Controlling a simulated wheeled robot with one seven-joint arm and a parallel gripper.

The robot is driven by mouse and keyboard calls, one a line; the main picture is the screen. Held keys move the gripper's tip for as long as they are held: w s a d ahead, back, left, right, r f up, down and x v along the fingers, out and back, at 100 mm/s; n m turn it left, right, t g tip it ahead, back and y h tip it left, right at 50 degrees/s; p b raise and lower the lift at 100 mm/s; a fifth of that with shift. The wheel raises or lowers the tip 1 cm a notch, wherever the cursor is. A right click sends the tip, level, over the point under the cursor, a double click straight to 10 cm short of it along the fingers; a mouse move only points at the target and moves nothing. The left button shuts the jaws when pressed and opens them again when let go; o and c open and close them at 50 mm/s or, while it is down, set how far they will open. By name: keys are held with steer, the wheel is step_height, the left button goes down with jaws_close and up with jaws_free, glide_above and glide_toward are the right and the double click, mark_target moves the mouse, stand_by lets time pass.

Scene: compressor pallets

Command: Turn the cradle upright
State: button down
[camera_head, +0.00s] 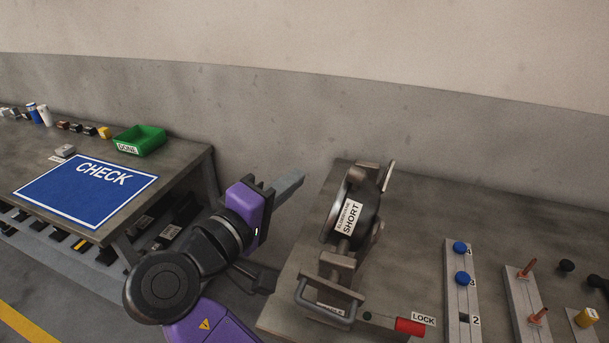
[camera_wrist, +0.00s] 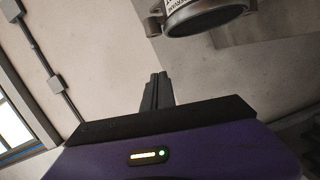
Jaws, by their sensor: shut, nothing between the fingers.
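The cradle (camera_head: 340,262) is a grey metal frame with a bar handle (camera_head: 325,312) at its near end. It holds a dark round compressor labelled SHORT (camera_head: 369,222), which lies tilted, its long axis running from near to far. My gripper (camera_head: 289,186) is to the left of the cradle, apart from it, with its fingers pointing right. In the wrist view my gripper (camera_wrist: 157,92) has its fingers together and empty. The compressor's round end (camera_wrist: 200,17) shows at the top of the wrist view. The cradle's pivots are partly hidden.
A red lever (camera_head: 410,326) beside a LOCK label is at the bench's near edge. Right of it stand strips with blue knobs (camera_head: 461,278) and copper pins (camera_head: 527,268). At left, another table holds a blue CHECK mat (camera_head: 75,200) and a green DONE bin (camera_head: 140,141).

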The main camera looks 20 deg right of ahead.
steer(key=shift+w+d+f+p, duration=0.2)
steer(key=shift+w+d+p, duration=0.25)
steer(key=shift+d, duration=1.1)
steer(key=shift+w+d+f+p, duration=0.3)
steer(key=shift+w+d, duration=0.25)
steer(key=shift+d, duration=1)
steer(key=shift+w+d+f+p, duration=0.15)
steer(key=shift+w+d+p, duration=0.3)
steer(key=shift+d, duration=1.1)
steer(key=shift+d, duration=0.1)
